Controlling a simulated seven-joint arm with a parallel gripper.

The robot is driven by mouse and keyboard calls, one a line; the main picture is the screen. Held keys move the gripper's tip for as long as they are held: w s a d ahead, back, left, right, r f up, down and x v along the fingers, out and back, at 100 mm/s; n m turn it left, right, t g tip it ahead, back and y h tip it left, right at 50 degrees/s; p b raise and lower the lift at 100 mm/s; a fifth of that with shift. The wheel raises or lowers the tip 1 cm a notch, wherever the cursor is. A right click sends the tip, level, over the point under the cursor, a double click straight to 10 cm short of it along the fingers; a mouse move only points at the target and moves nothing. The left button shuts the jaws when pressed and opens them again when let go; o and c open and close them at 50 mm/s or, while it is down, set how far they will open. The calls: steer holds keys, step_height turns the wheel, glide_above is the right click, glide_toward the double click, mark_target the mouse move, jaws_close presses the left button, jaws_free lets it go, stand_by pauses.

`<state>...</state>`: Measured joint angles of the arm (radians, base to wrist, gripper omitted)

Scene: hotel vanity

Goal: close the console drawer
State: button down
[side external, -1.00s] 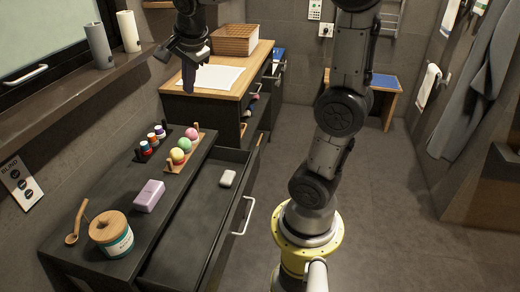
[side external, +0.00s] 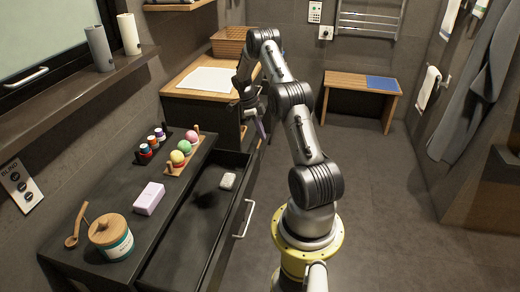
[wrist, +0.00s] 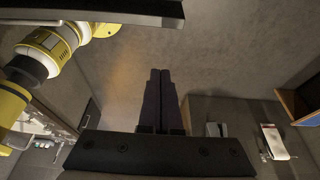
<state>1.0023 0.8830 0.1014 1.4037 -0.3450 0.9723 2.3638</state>
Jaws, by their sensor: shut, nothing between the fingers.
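The console drawer (side external: 190,232) is dark and stands pulled out from the black console (side external: 118,232) in the side view. Its front faces right and has a pale bar handle (side external: 245,218). A small white block (side external: 228,181) lies inside near the far end. My gripper (side external: 263,134) is beyond the drawer's far right end, above its level and apart from the handle. Its purple-grey fingers point down. In the wrist view the fingers (wrist: 160,73) lie together over the floor with nothing between them.
On the console stand a wooden-lidded jar (side external: 110,236), a lilac block (side external: 149,198), colored balls (side external: 184,146) and small bottles (side external: 152,141). A wood-topped counter (side external: 190,82) stands behind. The floor (side external: 400,220) right of the drawer is open around my base.

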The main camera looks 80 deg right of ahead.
step_height(320, 180, down, 9)
steer(key=shift+w, duration=0.35)
stand_by(0.4)
steer(key=w, duration=1.6)
steer(key=shift+w, duration=0.2)
